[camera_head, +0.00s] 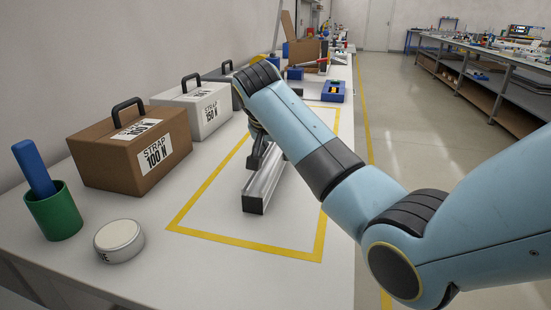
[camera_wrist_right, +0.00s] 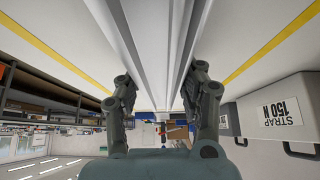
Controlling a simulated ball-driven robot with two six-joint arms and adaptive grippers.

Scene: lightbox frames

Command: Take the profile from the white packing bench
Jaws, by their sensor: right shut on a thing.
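The profile (camera_head: 262,188) is a long silver bar with a dark end cap. It lies lengthwise inside the yellow outline on the white packing bench (camera_head: 215,275); I cannot tell whether it is raised off the surface. My right gripper (camera_head: 258,160) reaches down over it from above and is shut on it, with my arm hiding its far part. In the right wrist view the profile (camera_wrist_right: 155,40) runs between the two fingers of the gripper (camera_wrist_right: 161,92). My left gripper is in neither view.
Left of the outline stand a brown strap box (camera_head: 130,150), a white strap box (camera_head: 197,108) and a green cup (camera_head: 54,211) holding a blue stick. A round white tin (camera_head: 119,241) sits near the front. A blue bin (camera_head: 333,92) stands farther back. The outline's front is clear.

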